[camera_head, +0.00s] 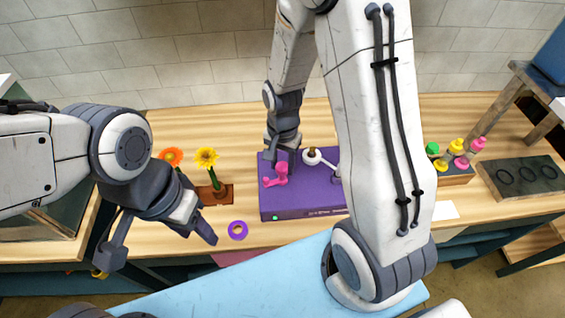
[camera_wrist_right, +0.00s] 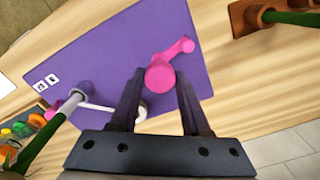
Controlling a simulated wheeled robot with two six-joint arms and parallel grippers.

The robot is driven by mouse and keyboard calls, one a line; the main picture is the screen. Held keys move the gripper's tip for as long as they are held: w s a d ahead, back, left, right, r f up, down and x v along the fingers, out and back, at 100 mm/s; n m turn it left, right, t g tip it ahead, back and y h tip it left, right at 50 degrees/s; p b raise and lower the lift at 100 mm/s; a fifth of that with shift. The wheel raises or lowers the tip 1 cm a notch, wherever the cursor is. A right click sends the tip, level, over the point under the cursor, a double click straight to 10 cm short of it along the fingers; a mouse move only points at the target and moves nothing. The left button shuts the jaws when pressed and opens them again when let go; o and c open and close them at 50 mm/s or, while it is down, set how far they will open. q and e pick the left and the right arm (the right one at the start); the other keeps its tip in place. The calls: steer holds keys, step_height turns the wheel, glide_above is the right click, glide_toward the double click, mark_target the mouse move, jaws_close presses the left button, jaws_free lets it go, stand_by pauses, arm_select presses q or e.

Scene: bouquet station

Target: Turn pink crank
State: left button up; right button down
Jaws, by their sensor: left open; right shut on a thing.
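The pink crank (camera_head: 276,177) sits on top of the purple box (camera_head: 305,206). In the right wrist view the pink crank (camera_wrist_right: 168,68) shows its round knob between the fingers, with its arm reaching to the upper right. My right gripper (camera_head: 284,158) comes down from above and is shut on the crank's knob; it also shows in the right wrist view (camera_wrist_right: 160,88). My left gripper (camera_head: 160,246) is open and empty at the front left, its fingers spread wide, left of the purple ring.
A white crank (camera_head: 313,157) is right of the pink one. A purple ring (camera_head: 238,230) lies near the front edge. Orange and yellow flowers (camera_head: 206,160) stand in a brown holder (camera_head: 215,195) at left. Green, yellow and pink bottles (camera_head: 456,146) stand at right.

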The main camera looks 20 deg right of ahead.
steer(key=shift+c, duration=1.9)
jaws_free()
steer(key=shift+r, duration=0.1)
step_height(320, 180, up, 10)
steer(key=b, duration=0.1)
steer(key=shift+r, duration=0.2)
